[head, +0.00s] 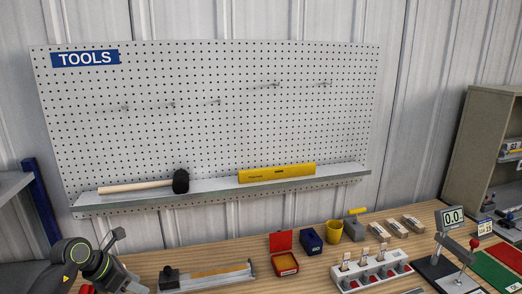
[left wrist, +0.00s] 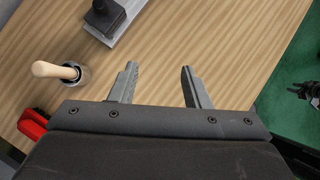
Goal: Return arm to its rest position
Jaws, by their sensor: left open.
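My left arm (head: 92,264) shows at the bottom left corner of the head view, low over the left end of the wooden workbench (head: 225,251). In the left wrist view my left gripper (left wrist: 158,70) is open. Its two fingers are apart with only bare bench top seen between them, and it holds nothing.
A metal fixture with a black block (head: 170,274) stands near my left arm. In the left wrist view a wooden-handled tool (left wrist: 54,70) stands in a holder and a red object (left wrist: 33,123) lies nearby. An open red box (head: 284,262) and white rack (head: 340,277) stand farther right.

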